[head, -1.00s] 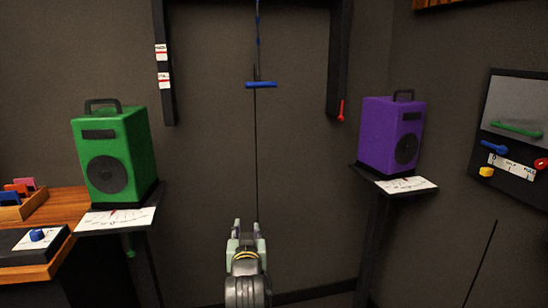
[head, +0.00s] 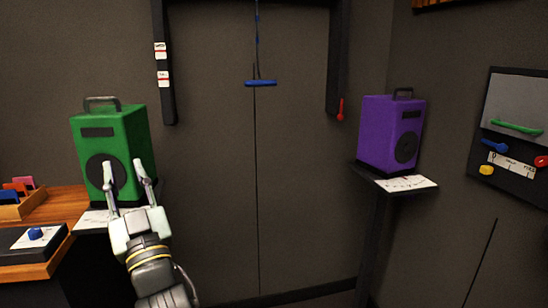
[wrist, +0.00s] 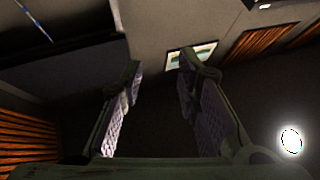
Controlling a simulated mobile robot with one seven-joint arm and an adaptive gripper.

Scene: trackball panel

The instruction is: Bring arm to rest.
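My gripper (head: 126,172) is at the left of the head view, raised in front of the green speaker box (head: 128,130), with its two fingers pointing up and spread apart. It covers part of the box's lower front and part of the white dial card (head: 92,220) below it. In the wrist view the two fingers of my gripper (wrist: 160,75) stand apart with nothing between them. Whether the gripper touches the green box cannot be told.
A purple speaker box (head: 390,135) stands on a shelf at the right. A blue pull handle (head: 261,83) hangs on a cord in the middle. A control panel (head: 515,130) is on the right wall. A wooden desk (head: 65,205) is at the left. The middle floor area looks clear.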

